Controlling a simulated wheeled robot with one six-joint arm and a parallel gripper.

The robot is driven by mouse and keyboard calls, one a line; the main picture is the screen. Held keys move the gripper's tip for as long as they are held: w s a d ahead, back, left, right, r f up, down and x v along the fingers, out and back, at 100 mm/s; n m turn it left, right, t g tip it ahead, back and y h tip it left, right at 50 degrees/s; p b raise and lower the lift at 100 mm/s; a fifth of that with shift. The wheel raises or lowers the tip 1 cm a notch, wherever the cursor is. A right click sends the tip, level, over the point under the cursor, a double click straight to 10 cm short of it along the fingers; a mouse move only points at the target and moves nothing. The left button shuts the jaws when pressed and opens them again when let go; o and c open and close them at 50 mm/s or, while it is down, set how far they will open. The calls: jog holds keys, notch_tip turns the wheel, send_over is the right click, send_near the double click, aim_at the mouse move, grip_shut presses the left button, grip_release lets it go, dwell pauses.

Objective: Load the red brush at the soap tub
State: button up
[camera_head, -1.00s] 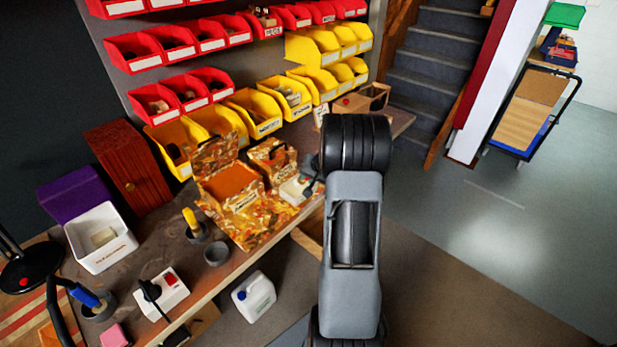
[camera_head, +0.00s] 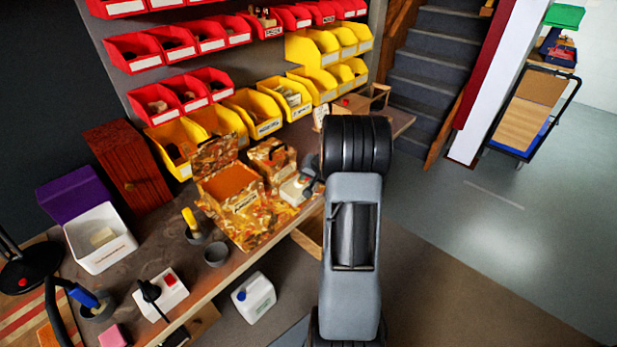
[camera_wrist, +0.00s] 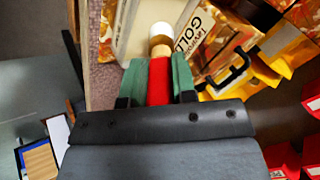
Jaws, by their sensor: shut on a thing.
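My gripper (camera_wrist: 158,72) has its green-padded fingers shut on the red handle of the brush (camera_wrist: 159,82) in the wrist view. The brush's wooden neck and pale tip (camera_wrist: 162,30) stick out beyond the fingers. The tip shows over a pale, open, low container (camera_wrist: 132,28), which looks like the soap tub. I cannot tell whether the tip touches anything inside it. In the head view a whitish container (camera_head: 292,192) stands on the bench by the dark end of my arm, which partly hides it. The brush cannot be made out there.
A patterned open box (camera_head: 232,183) and a smaller patterned box (camera_head: 272,157) stand close left of the container. Yellow bins (camera_head: 262,112) line the wall behind. A grey cup (camera_head: 216,253) and a white box (camera_head: 100,262) are farther left. Open floor lies to the right.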

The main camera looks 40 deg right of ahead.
jog(key=shift+s+f, duration=0.1)
jog(key=shift+f, duration=0.05)
jog(key=shift+r+p, duration=2)
jog(key=shift+r, duration=1.65)
